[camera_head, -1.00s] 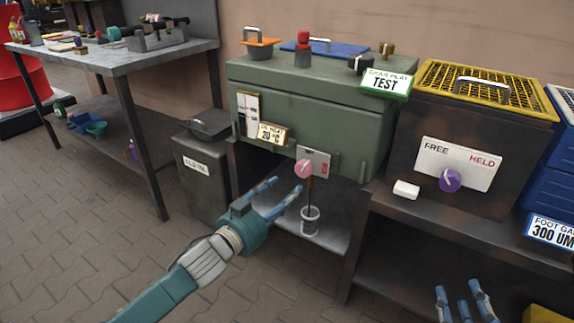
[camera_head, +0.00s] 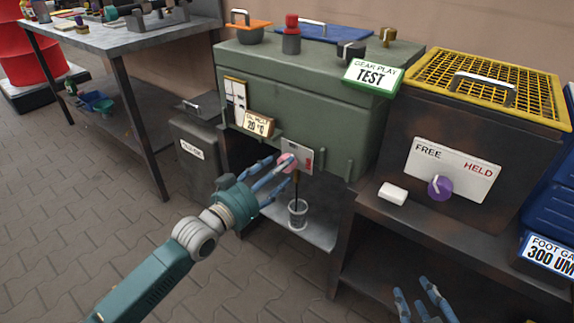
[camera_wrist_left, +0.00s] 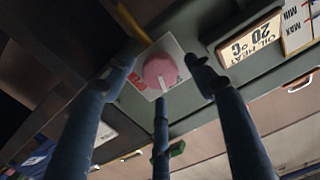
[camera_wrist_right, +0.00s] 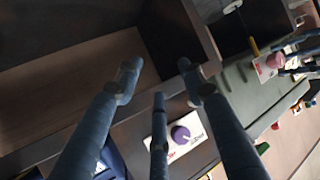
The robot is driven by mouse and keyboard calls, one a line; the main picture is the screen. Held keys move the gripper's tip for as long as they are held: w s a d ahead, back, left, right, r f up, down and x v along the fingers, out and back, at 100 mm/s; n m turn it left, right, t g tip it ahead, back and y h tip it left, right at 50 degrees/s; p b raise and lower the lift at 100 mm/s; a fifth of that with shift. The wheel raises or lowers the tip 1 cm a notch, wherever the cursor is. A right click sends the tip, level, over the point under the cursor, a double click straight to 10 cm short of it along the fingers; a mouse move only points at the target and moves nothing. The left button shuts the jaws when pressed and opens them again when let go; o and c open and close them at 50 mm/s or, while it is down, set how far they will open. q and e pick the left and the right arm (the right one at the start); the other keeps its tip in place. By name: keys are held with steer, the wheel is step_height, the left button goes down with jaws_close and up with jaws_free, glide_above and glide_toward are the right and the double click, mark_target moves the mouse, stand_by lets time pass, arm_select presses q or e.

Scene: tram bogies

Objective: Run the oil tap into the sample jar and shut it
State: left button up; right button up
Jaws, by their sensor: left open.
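The oil tap is a pink round knob (camera_head: 287,160) on a white plate on the green tank's front; it also shows in the left wrist view (camera_wrist_left: 160,71). A thin amber-brown line, seemingly oil, runs from below it to the small grey sample jar (camera_head: 297,214) on the shelf. How full the jar is cannot be told. My left gripper (camera_head: 280,168) is open, its fingers spread close around the knob; contact cannot be told. My right gripper (camera_head: 427,288) is open and empty at the lower right, its fingers spread in the right wrist view (camera_wrist_right: 165,85).
A dark bin (camera_head: 200,150) stands left of the jar shelf.

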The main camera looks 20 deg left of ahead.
arm_select(q)
steer(key=x, duration=0.4)
steer(key=shift+b, duration=0.4)
arm_select(e)
step_height(320, 180, up, 6)
steer(key=w+a+t+y, duration=0.1)
steer(key=w+t, duration=0.1)
steer(key=shift+w+a+f+t, duration=0.15)
steer(key=shift+w+f+t, duration=0.15)
steer(key=shift+t, duration=0.1)
arm_select(q)
steer(key=shift+c, duration=0.5)
